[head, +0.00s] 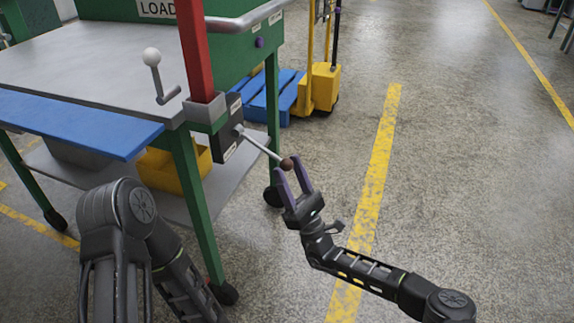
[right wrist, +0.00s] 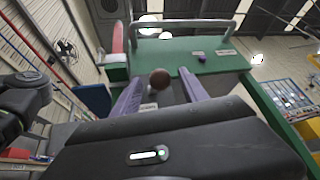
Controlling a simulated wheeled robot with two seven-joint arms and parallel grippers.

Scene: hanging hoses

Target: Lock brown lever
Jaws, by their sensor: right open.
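The brown lever is a grey rod (head: 260,146) with a round brown knob (head: 287,164). It sticks out from a dark box (head: 228,132) on the side of the green cart and slants down to the right. My right gripper (head: 290,172) is open, with its purple fingers at the knob, one on either side. The right wrist view shows the brown knob (right wrist: 160,79) between the two spread fingers (right wrist: 161,92). I cannot tell whether they touch it. My left arm shows at the lower left, but its gripper is out of view.
The green cart (head: 203,205) has a grey top, a blue board (head: 75,122) and a red post (head: 195,55). A white-knobbed lever (head: 152,57) stands on its top. A yellow pallet truck (head: 322,85) with a blue pallet is behind. Floor to the right is clear.

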